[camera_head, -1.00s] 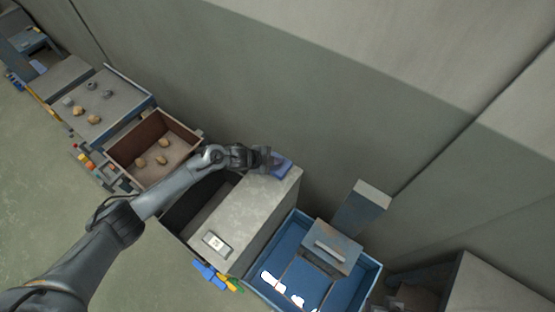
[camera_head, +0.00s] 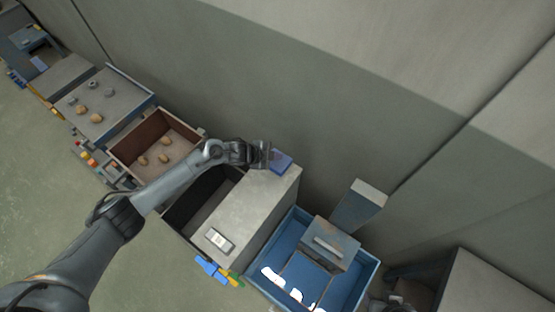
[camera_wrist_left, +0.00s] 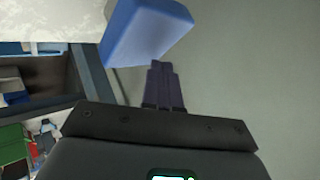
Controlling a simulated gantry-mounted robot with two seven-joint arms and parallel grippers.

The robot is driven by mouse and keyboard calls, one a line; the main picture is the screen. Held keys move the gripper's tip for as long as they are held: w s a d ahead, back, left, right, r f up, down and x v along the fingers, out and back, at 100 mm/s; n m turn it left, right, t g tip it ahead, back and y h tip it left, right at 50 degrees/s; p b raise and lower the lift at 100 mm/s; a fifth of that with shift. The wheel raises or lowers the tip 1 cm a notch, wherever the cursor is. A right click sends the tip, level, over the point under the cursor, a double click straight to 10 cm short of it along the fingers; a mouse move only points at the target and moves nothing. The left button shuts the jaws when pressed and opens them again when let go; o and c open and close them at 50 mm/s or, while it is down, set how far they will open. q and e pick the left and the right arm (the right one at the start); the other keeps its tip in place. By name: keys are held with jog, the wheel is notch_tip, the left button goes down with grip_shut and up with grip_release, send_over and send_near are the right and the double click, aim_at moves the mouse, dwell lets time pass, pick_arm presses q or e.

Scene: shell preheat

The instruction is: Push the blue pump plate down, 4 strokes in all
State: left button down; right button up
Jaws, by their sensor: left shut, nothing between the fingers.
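The blue pump plate (camera_head: 281,161) is a small blue block at the back end of the top of a grey box (camera_head: 250,212). In the left wrist view the blue plate (camera_wrist_left: 148,32) is at the top, just beyond the fingertips. My left gripper (camera_head: 268,157) is shut and empty, beside the plate on its left in the head view. In the left wrist view the closed fingers (camera_wrist_left: 161,72) point toward the plate's lower edge. I cannot tell whether they touch it. My right gripper is not in view.
A brown bin (camera_head: 126,151) with several tan lumps stands left of the grey box. A blue tray (camera_head: 255,279) with a lidded fixture stands to its right. A small display (camera_head: 220,240) lies on the box's front end. A wall rises close behind.

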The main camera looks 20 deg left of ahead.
aim_at(275, 162)
pick_arm(q)
jog(key=shift+r+p, duration=2.1)
jog(key=shift+r, duration=0.4)
jog(key=shift+s+f, duration=0.1)
jog(key=shift+f, duration=0.05)
